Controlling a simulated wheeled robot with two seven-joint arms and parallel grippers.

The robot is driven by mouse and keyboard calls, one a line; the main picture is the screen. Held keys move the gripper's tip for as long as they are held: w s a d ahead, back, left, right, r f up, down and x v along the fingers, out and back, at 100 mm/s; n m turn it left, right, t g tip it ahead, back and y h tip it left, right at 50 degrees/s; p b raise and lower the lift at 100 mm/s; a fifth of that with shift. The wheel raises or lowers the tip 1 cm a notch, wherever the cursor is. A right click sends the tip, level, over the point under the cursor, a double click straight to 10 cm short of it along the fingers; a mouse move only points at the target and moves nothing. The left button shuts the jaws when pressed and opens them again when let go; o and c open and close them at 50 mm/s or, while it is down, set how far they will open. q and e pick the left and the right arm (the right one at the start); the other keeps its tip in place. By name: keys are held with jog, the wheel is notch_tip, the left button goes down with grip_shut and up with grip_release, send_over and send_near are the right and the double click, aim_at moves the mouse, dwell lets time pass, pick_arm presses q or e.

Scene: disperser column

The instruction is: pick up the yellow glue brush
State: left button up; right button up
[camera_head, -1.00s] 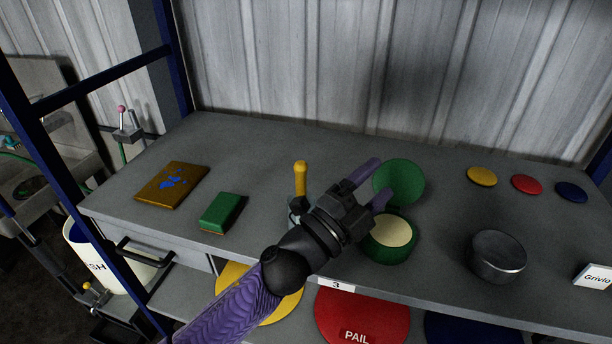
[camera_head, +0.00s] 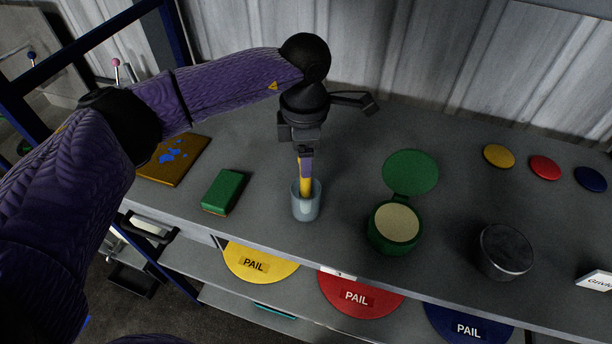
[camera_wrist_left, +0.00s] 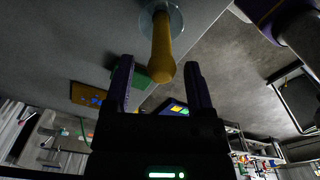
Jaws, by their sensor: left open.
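The yellow glue brush (camera_head: 305,184) stands upright in a small grey-blue cup (camera_head: 307,206) on the grey bench. Its yellow handle (camera_wrist_left: 161,50) also shows in the left wrist view, with the clear cup rim (camera_wrist_left: 177,18) around its base. My left gripper (camera_head: 305,165) points down over the cup, right at the handle in the head view. In the left wrist view its two fingers (camera_wrist_left: 160,85) are apart, and the handle's end is between or just beyond their tips. I cannot tell whether they touch it. The brush's bristles are hidden in the cup. My right gripper is not in view.
A green sponge-like block (camera_head: 222,190) and a brown board with blue marks (camera_head: 174,160) lie left of the cup. A green open-lidded pot (camera_head: 394,237) and a dark round tin (camera_head: 505,251) stand right. Yellow, red and blue pail lids (camera_head: 357,284) show below the bench's front edge.

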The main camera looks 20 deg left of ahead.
pick_arm(q)
jog(key=shift+f, duration=0.95)
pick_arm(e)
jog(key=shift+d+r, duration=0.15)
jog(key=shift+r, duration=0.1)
pick_arm(q)
grip_shut()
jog(key=shift+r, duration=0.1)
